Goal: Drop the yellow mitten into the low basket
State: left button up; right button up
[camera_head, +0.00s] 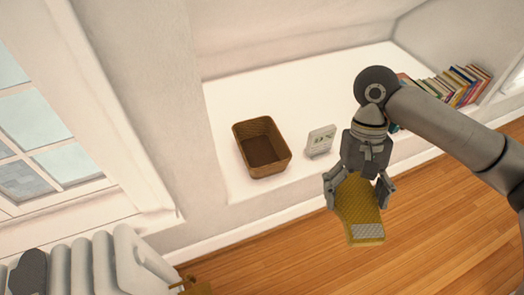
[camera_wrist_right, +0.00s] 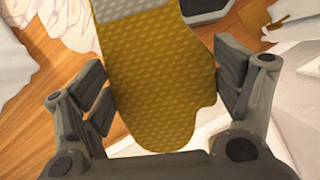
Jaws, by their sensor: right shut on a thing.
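The yellow mitten (camera_head: 358,203) hangs from my right gripper (camera_head: 358,190), which is shut on it, over the wooden floor in front of the white ledge. In the right wrist view the mitten (camera_wrist_right: 158,85) lies between the two fingers of the right gripper (camera_wrist_right: 165,90), its grey cuff pointing away. The low basket (camera_head: 262,147) is brown and woven. It stands on the ledge to the left of the gripper, open side up, and looks empty. My left gripper is not clearly visible in either view.
A small white sign or display (camera_head: 320,141) stands on the ledge (camera_head: 290,95) between the basket and my right arm. A row of books (camera_head: 455,85) stands at the ledge's right. A white radiator (camera_head: 95,265) is at lower left, below a window (camera_head: 35,130).

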aim_at(264, 155)
jog(key=k+j+u, duration=0.15)
jog(key=k+u, duration=0.2)
jog(key=k, duration=0.3)
jog(key=i+l+u, duration=0.3)
jog(key=u, duration=0.15)
jog(key=i+l+u, duration=0.25)
jog(key=l+u, duration=0.25)
jog(key=i+l, duration=0.15)
jog(key=l, duration=0.25)
jog(key=i+l, duration=0.1)
jog(key=l, duration=0.25)
jog(key=i+l, duration=0.15)
jog(key=l, duration=0.25)
jog(key=i+l, duration=0.15)
jog(key=l, duration=0.25)
